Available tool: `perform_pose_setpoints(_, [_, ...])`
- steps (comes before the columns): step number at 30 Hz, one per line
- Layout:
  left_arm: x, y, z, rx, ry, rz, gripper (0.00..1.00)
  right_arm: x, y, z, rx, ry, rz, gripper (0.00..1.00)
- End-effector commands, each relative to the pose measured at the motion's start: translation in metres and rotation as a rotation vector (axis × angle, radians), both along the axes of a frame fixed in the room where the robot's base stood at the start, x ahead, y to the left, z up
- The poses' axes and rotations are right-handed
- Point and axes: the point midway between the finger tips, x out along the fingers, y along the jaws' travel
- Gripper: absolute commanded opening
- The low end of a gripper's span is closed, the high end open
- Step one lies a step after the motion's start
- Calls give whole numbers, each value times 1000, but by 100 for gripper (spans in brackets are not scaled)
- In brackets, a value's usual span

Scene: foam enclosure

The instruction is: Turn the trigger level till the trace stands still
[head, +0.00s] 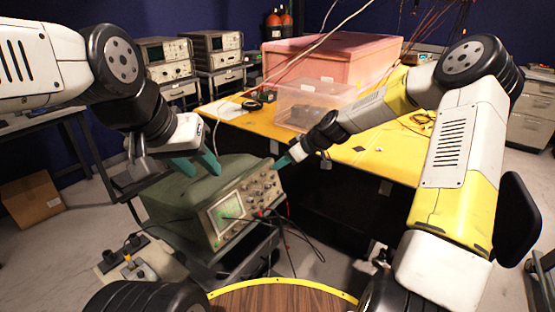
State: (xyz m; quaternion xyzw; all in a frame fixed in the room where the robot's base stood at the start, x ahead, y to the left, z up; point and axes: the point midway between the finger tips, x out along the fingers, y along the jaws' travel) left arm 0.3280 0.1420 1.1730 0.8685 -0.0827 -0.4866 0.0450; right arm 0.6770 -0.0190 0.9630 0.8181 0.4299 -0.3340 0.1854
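The oscilloscope (180,188) is a green-grey box on a cart at the lower centre-left, its front turned to the lower right. Its lit screen (227,210) shows a green glow; the trace is too small to read. Knobs (262,188) fill the panel right of the screen; I cannot tell which is the trigger level. My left gripper (197,165) has teal fingers spread apart, empty, at the top of the case. My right gripper (279,156) has its teal fingertips by the panel's upper right corner, with a gap between them. I cannot tell whether they touch a knob.
Dark cables (290,225) hang from the panel's front. A yellow-topped bench (375,155) behind carries a clear plastic box (312,100) and a pink foam enclosure (335,58). Other instruments (165,58) stand at the back left. A cardboard box (32,198) lies on the floor at left.

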Motion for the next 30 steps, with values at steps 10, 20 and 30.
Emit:
perform_pose_setpoints(10, [0,0,0,0,0,0,36,13,19,-24,-1,2,0,34])
perform_pose_setpoints(20, [0,0,0,0,0,0,36,13,19,-24,-1,2,0,14])
perform_pose_setpoints(30, [0,0,0,0,0,0,36,13,19,-24,1,5,-1,0])
